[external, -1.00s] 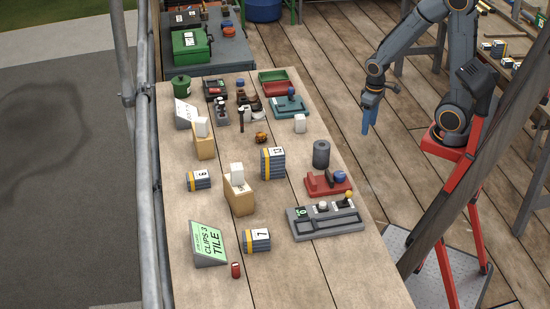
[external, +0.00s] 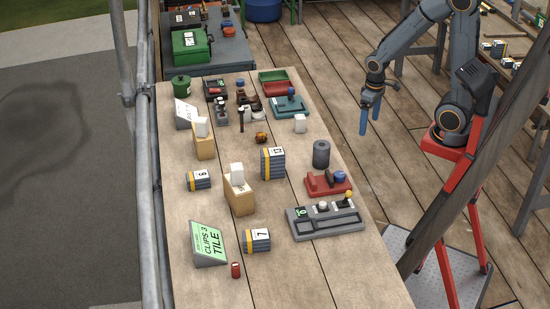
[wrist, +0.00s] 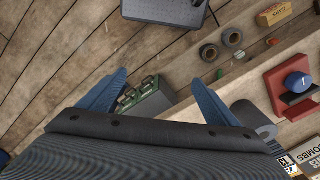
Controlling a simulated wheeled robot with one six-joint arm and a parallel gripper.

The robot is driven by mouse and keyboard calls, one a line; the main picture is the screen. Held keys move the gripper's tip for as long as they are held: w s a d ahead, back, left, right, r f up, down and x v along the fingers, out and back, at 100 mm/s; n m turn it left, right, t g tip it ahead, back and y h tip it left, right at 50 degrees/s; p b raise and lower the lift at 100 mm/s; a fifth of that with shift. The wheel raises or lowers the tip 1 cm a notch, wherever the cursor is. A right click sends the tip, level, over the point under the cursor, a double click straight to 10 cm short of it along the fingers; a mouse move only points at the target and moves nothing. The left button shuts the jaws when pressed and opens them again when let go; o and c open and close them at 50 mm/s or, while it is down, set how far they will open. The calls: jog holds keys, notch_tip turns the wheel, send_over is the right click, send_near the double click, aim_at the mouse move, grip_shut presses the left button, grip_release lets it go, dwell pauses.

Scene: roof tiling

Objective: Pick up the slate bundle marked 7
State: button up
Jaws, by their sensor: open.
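The slate bundle marked 7 (external: 257,240) lies on the near part of the wooden table in the external view, a grey stack with a yellow band and a white label. Other bundles on the table are marked 6 (external: 199,180) and 13 (external: 272,163). My gripper (external: 370,118) hangs off the right side of the table, well apart from bundle 7. In the wrist view its two blue fingers (wrist: 158,92) are spread apart with nothing held between them. Bundle 7 is not recognisable in the wrist view.
A green sign reading CLIPS 3 TILE (external: 208,244) stands left of bundle 7, and a small red item (external: 236,270) lies near it. A grey tray with knobs (external: 326,221) is to its right. The table's near end (external: 300,285) is clear.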

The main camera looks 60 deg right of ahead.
notch_tip(320, 180, up, 14)
jog(key=w+a+r+m+y, duration=0.1)
jog(key=w+a+m, duration=0.1)
jog(key=w+a, duration=0.55)
jog(key=w+a+r+m, duration=0.1)
jog(key=w+a, duration=0.3)
jog(key=a, duration=0.7)
jog(key=w+a+r+m+y, duration=0.15)
jog(key=w+a, duration=0.35)
jog(key=a, duration=0.5)
jog(key=m+g, duration=0.3)
jog(key=m, duration=0.2)
send_over(256, 234)
jog(key=w+d, duration=0.2)
notch_tip(256, 234, down, 15)
jog(key=shift+y, duration=0.45)
jog(key=shift+p+x, duration=0.85)
jog(key=shift+x, duration=3.15)
jog(key=shift+s+r, duration=0.1)
jog(key=shift+r, duration=0.05)
jog(key=c, duration=1.4)
